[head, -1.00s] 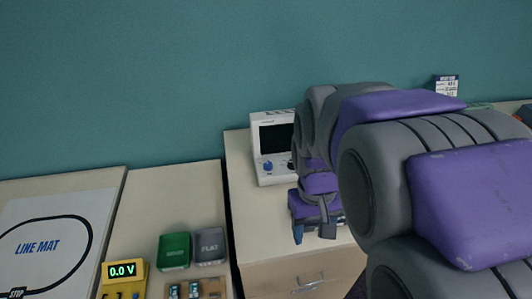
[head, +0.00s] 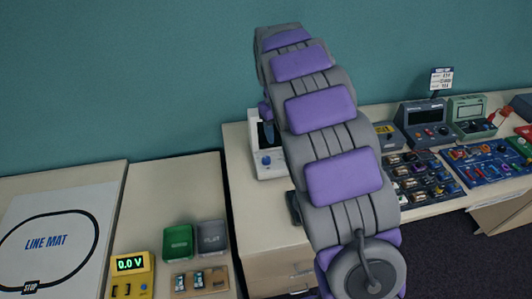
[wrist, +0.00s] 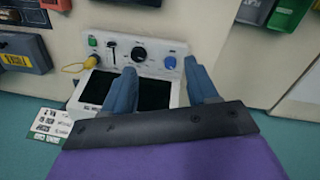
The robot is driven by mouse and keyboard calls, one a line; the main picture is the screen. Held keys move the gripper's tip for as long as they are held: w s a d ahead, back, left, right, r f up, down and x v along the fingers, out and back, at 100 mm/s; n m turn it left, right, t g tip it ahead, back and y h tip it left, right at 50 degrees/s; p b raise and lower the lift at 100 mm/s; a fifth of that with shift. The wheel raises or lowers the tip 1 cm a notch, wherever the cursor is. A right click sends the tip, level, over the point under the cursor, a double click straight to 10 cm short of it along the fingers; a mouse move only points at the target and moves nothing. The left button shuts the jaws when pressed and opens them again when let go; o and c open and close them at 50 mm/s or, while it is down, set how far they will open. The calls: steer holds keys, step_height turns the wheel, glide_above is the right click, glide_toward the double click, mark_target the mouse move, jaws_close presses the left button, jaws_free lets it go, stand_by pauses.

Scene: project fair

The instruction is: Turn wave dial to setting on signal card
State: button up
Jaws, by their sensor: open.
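A white instrument (head: 267,160) with a dark screen stands at the back of the middle bench, mostly hidden by my arm in the head view. The wrist view shows its panel (wrist: 150,50) upside down, with a large black dial (wrist: 141,56), a blue knob (wrist: 169,62), a slider (wrist: 112,50) and a green button (wrist: 92,40). I cannot read which is the wave dial. A white card (wrist: 48,125) with small symbols is beside the instrument, its setting too small to read. My gripper (wrist: 163,86) is open and empty over the screen, its fingers appearing apart from the dials.
A yellow plug (wrist: 90,62) is at the panel's edge. In the head view, electronics boards (head: 420,178) and grey and green instruments crowd the right bench. Another card (head: 443,79) stands behind them. A yellow meter (head: 132,272) and green bin (head: 178,242) are left.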

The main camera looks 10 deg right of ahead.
steer(key=n+p, duration=0.2)
glide_toward(266, 158)
steer(key=f, duration=0.3)
steer(key=f+b, duration=0.1)
steer(key=f, duration=0.4)
steer(key=shift+s+d+f+b, duration=0.2)
steer(key=shift+d+f+b, duration=0.2)
steer(key=shift+c, duration=0.2)
steer(key=c, duration=1)
